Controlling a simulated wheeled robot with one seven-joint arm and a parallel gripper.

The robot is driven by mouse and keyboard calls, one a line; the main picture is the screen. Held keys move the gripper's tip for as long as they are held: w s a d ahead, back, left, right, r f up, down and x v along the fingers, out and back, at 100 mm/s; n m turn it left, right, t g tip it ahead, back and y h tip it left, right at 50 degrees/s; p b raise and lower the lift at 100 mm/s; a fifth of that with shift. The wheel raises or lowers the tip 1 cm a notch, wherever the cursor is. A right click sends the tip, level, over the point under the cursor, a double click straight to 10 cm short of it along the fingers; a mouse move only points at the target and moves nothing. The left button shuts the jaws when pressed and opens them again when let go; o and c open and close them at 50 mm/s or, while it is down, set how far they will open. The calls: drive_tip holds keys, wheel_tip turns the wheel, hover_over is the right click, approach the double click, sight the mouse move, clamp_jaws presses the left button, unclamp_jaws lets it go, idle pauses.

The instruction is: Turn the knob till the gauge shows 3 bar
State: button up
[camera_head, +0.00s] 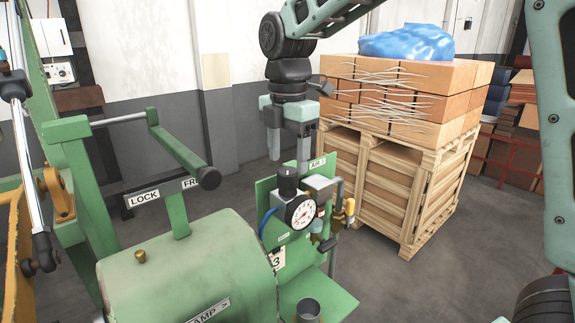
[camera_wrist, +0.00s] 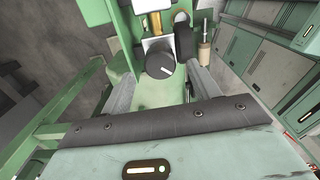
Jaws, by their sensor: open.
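The black knob (camera_head: 288,181) stands upright on top of the regulator, on a green panel beside the green machine. The round white gauge (camera_head: 301,212) is just below it; it has a red needle, but its reading is too small to make out. My gripper (camera_head: 289,161) points down, open and empty, just above the knob. In the wrist view the knob (camera_wrist: 160,65) shows its round top with a white mark, between the two grey fingers of my gripper (camera_wrist: 161,74). No contact shows; the gauge face cannot be seen there.
Brass fittings (camera_head: 349,208) are right of the gauge. A wooden pallet crate (camera_head: 380,185) bearing boxes stands behind to the right. Open floor (camera_head: 430,285) lies in front of it.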

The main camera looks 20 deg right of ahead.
sight(288, 171)
drive_tip(key=shift+f+p, duration=0.35)
drive_tip(key=shift+f, duration=1.65)
drive_tip(key=c, duration=1)
drive_tip(key=shift+o, duration=0.2)
